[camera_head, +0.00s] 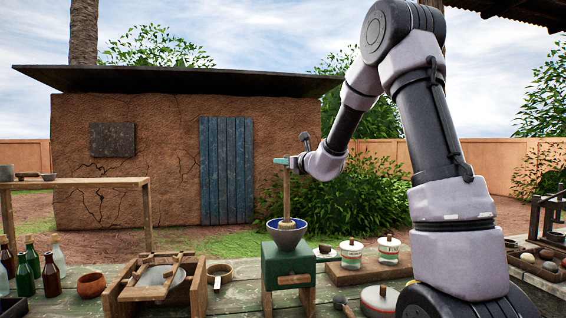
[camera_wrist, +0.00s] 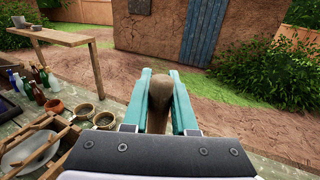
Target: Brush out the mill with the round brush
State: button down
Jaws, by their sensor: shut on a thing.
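The mill (camera_head: 286,265) is a green box with a small drawer and a grey-blue bowl-shaped hopper (camera_head: 287,237) on top, standing on the bench in the head view. The round brush (camera_head: 286,195) stands about upright with its long wooden handle rising from the hopper. A pale, yellowish brush end shows at the hopper's mouth; the bristles' lower part is hidden inside. My gripper (camera_head: 282,161) is shut on the top of the handle, high above the mill. In the wrist view its teal fingers (camera_wrist: 160,103) flank the brush's rounded wooden end (camera_wrist: 160,92). The mill is not seen there.
A wooden box with a sieve-like frame (camera_head: 153,282), a small round pan (camera_head: 219,271) and a brown bowl (camera_head: 91,286) stand left of the mill. Bottles (camera_head: 50,275) stand farther left. Lidded jars (camera_head: 351,254) stand close on the right. The air around the handle is clear.

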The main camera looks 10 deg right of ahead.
dwell(4.7)
notch_tip(320, 180, up, 9)
dwell(0.7)
jog(key=shift+f, duration=0.1)
